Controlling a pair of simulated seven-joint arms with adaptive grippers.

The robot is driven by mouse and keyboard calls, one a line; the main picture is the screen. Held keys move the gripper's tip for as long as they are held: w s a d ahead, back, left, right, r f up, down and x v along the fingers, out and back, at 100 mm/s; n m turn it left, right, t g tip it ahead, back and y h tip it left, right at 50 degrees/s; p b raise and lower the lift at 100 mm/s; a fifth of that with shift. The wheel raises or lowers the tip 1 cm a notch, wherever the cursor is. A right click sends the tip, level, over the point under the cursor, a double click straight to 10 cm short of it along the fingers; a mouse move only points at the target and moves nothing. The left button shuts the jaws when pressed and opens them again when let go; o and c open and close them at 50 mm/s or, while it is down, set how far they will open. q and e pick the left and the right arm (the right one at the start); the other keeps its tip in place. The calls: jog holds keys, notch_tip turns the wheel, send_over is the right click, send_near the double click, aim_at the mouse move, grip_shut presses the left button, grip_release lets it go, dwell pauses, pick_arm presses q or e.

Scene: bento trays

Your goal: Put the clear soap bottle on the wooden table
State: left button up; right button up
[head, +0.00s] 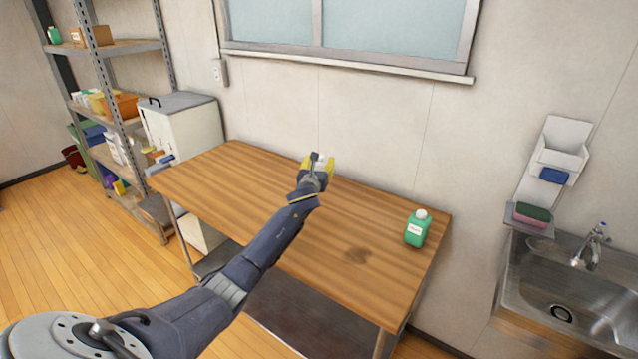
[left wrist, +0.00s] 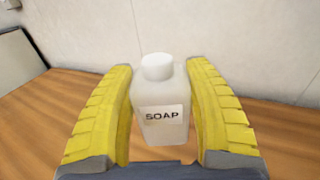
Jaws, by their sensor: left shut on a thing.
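The clear soap bottle (left wrist: 162,100) is whitish with a white cap and a label reading SOAP. It stands upright between the yellow fingers of my left gripper (left wrist: 162,110) in the left wrist view. The left gripper is shut on it, over the back part of the wooden table (head: 375,225) near the wall. In the head view the left gripper (head: 319,165) mostly hides the bottle. I cannot tell whether the bottle's base touches the table. My right gripper is not in view.
A green bottle (head: 416,229) with a white cap stands at the table's right end. A sink (head: 575,290) is further right. Metal shelves (head: 118,90) and a white cabinet (head: 190,125) stand at the left. The table's front middle is clear.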

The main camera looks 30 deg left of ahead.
pick_arm(q)
jog(key=shift+f, duration=3.8)
jog(key=shift+f, duration=0.15)
jog(key=o, duration=1)
jog(key=v, duration=1.2)
